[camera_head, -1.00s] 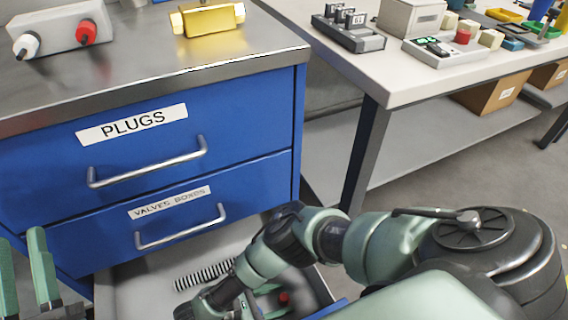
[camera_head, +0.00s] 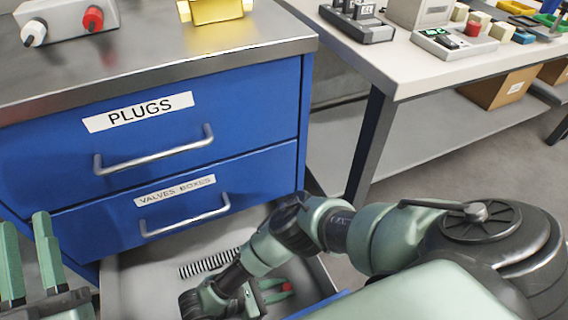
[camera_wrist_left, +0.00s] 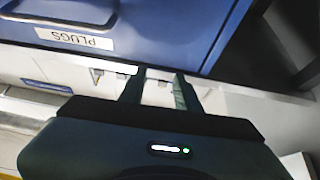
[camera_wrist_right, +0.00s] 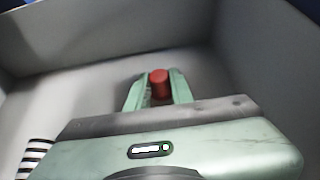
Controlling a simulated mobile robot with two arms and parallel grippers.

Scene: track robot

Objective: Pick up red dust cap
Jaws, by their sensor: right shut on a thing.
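The red dust cap (camera_head: 287,287) is in the open lower drawer (camera_head: 140,277), low in the head view. It also shows in the right wrist view (camera_wrist_right: 159,83), between the fingertips. My right gripper (camera_head: 282,291) reaches down into the drawer and is shut on the red dust cap. Its green fingers (camera_wrist_right: 157,88) lie on both sides of the cap. Whether the cap touches the drawer floor I cannot tell. My left gripper (camera_head: 27,228) is open and empty at the left edge, in front of the blue cabinet.
A black and white striped piece (camera_head: 210,263) lies in the drawer beside my right arm. The blue cabinet (camera_head: 250,110) has closed drawers above, with metal handles (camera_head: 155,150). A grey box with red and white plugs (camera_head: 66,22) stands on top. A white workbench (camera_head: 420,75) stands at right.

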